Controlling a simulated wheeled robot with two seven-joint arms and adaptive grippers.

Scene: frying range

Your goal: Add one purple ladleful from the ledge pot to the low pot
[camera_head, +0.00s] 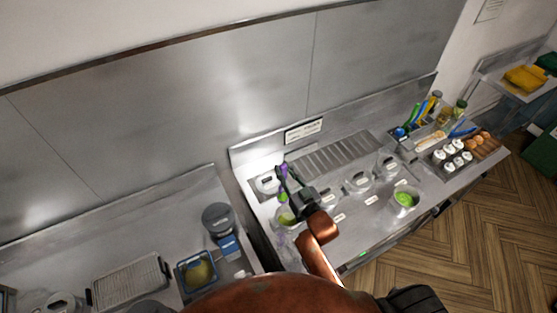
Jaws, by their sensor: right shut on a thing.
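My right gripper (291,187) reaches in from the bottom over the left part of the counter. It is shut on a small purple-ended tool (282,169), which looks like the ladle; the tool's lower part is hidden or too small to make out. A pot with green contents (285,216) sits just below the gripper, partly covered by it. Another pot with green contents (405,199) stands apart at the right front. I cannot tell which is the ledge pot or the low pot.
Lidded pots stand on the counter at the left (266,184), in the middle (358,181) and farther right (388,164). A slotted grille (335,157) lies behind them. Bottles and a tray of white-topped items (452,155) fill the right end.

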